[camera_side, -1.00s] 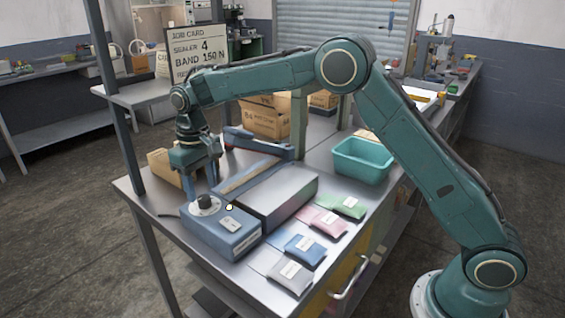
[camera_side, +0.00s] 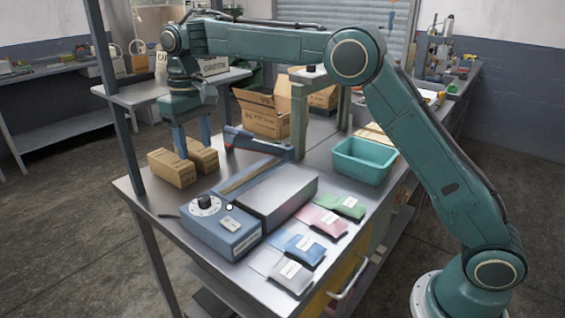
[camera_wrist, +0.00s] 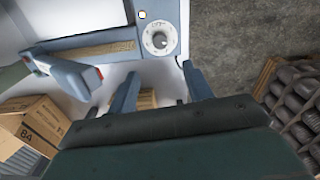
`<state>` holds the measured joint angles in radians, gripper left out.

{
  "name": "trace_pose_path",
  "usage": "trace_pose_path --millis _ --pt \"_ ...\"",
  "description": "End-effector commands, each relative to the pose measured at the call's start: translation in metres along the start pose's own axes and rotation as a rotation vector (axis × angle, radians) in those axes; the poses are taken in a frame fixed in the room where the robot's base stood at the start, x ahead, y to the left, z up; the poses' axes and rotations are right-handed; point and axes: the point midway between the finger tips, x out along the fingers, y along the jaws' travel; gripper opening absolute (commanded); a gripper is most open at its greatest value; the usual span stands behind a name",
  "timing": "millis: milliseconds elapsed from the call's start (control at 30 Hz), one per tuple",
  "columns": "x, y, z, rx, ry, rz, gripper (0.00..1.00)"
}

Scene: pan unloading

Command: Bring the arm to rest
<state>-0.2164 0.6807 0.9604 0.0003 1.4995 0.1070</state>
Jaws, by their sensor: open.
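My gripper (camera_side: 194,148) is raised at the back left of the bench in the side view, pointing down. Its two blue fingers are apart with nothing between them. They stand above and just behind two small brown cartons (camera_side: 172,169). In the wrist view my gripper (camera_wrist: 160,88) shows both fingers apart and empty. The blue sealer (camera_side: 225,235) with its round white dial (camera_side: 204,205) stands on the bench in front of the gripper, apart from it. The dial (camera_wrist: 158,39) also shows in the wrist view. My arm reaches across from the right.
A teal bin (camera_side: 364,160) stands at the back right. Several coloured pouches (camera_side: 303,250) lie along the front edge. An open carton (camera_side: 262,115) stands behind the sealer's lever (camera_side: 255,143). A shelf post (camera_side: 112,90) rises left of my gripper. My arm partly hides the job card (camera_side: 215,66).

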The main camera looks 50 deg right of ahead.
Motion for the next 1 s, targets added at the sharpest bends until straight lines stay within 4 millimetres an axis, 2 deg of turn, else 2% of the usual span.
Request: trace_pose_path --millis 267,467,667,1000 --pt "-0.001 0.001 0.001 0.0 0.002 0.0 0.5" --pt "-0.012 0.005 0.01 0.004 0.018 -0.002 0.5" --pt "-0.035 0.017 0.034 0.013 0.056 -0.005 0.5" --pt "-0.073 0.04 0.098 0.032 0.142 -0.008 0.5"
